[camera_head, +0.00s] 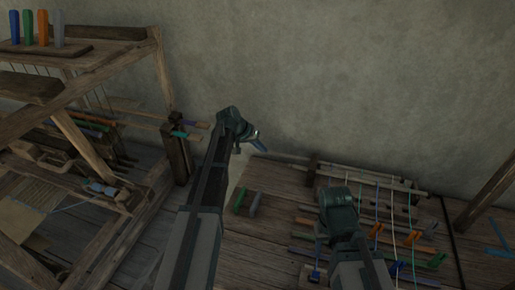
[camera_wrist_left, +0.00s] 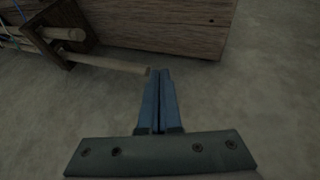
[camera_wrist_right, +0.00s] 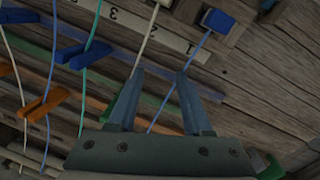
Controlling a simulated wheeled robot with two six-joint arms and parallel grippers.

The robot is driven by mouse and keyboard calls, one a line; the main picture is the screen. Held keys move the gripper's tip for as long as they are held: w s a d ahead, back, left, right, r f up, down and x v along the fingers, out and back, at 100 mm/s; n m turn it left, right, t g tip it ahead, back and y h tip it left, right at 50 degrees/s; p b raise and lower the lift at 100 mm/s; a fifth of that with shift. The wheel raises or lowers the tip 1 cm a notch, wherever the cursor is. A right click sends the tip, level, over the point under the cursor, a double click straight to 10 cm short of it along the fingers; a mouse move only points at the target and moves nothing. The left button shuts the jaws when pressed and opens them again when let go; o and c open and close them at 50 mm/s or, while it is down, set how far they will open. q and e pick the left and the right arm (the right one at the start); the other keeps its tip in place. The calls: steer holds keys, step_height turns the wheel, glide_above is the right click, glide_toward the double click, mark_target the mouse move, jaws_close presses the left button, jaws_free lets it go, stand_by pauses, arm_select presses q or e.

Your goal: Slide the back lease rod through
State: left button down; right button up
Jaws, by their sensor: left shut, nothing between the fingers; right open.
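Two pale lease rods pass through a dark upright block (camera_head: 312,170) at the back of the table, where coloured threads cross them. In the left wrist view the longer rod (camera_wrist_left: 110,64) sticks out of the block (camera_wrist_left: 85,15), its end close to my left fingertips; I cannot tell whether they touch. The other rod (camera_wrist_left: 65,33) sticks out less. My left gripper (camera_head: 260,145) is shut and empty; it also shows in the left wrist view (camera_wrist_left: 158,75). My right gripper (camera_wrist_right: 158,80) is open above the table, with a blue thread running behind its fingers. Its fingertips are hard to see in the head view.
Orange, green and blue clips (camera_head: 376,232) lie with threads and sticks on the right table. A green and a grey peg (camera_head: 240,201) are left of them. The wooden loom (camera_head: 80,120) stands at left. A numbered strip (camera_wrist_right: 140,25) lies below my right gripper.

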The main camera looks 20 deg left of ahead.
mark_target(288, 155)
arm_select(q)
steer(key=shift+d, duration=0.1)
steer(key=d, duration=0.9)
steer(key=shift+d, duration=0.2)
arm_select(e)
steer(key=shift+a, duration=0.15)
